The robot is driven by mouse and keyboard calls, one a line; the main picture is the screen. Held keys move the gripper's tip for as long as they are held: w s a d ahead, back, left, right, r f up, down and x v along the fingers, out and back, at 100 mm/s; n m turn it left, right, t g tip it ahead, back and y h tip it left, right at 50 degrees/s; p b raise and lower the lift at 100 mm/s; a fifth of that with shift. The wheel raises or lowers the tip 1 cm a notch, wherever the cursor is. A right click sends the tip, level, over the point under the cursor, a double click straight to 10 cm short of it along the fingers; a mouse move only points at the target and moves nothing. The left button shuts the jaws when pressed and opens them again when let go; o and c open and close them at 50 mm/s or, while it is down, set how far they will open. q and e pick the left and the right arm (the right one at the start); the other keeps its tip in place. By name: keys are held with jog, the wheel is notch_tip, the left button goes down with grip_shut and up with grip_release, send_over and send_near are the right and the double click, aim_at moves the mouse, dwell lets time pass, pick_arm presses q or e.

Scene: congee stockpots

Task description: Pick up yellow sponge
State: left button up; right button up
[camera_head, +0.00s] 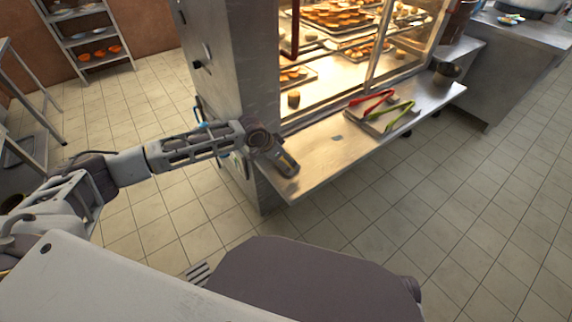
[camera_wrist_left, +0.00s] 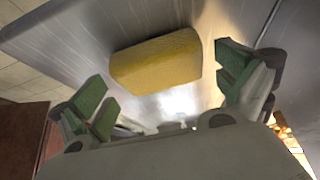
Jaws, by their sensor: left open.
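The yellow sponge (camera_wrist_left: 157,62) lies on a shiny metal surface in the left wrist view. It sits ahead of my left gripper (camera_wrist_left: 163,76), in line with the gap between its two green-padded fingers, with room on both sides. The fingers are open and do not touch it. In the head view my left gripper (camera_head: 286,163) is over the near left end of the metal shelf (camera_head: 325,150). There the sponge is mostly or fully hidden by the gripper; I cannot tell it apart. My right gripper is not in view.
Red-handled tongs (camera_head: 372,103) and green-handled tongs (camera_head: 392,118) lie further right on the shelf, with a small metal pot (camera_head: 446,73) beyond. A lit glass cabinet (camera_head: 350,45) with trays of food rises behind. Tiled floor (camera_head: 430,200) is clear in front.

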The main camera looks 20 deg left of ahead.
pick_arm(q)
jog(key=shift+w+d+f, duration=0.1)
jog(key=shift+f, duration=0.1)
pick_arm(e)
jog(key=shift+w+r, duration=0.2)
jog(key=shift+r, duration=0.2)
pick_arm(q)
jog(key=shift+c, duration=0.3)
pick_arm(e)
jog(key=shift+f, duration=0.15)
pick_arm(q)
jog(key=c, duration=0.8)
